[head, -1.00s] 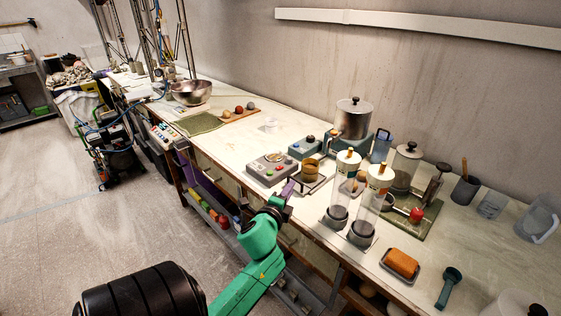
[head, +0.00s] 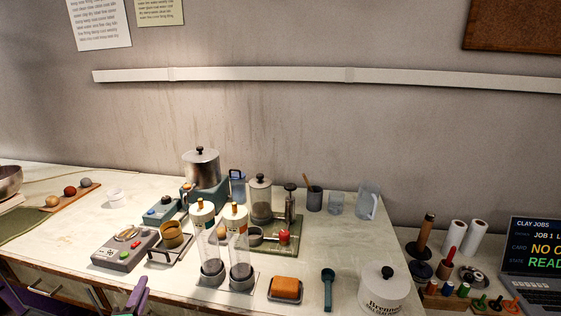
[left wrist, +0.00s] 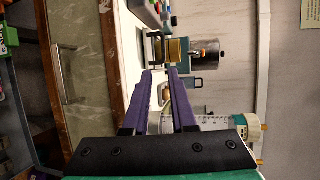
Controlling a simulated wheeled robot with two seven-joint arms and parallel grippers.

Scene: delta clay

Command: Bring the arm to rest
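My right gripper is in neither view.
The bench (head: 80,240) carries a grey control box (head: 125,250), two clear cylinders (head: 240,262), a metal pot (head: 201,171), a sponge in a tray (head: 286,288) and a white lidded tub (head: 384,291). A laptop (head: 537,265) stands at right. Bare bench top lies left of the control box.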

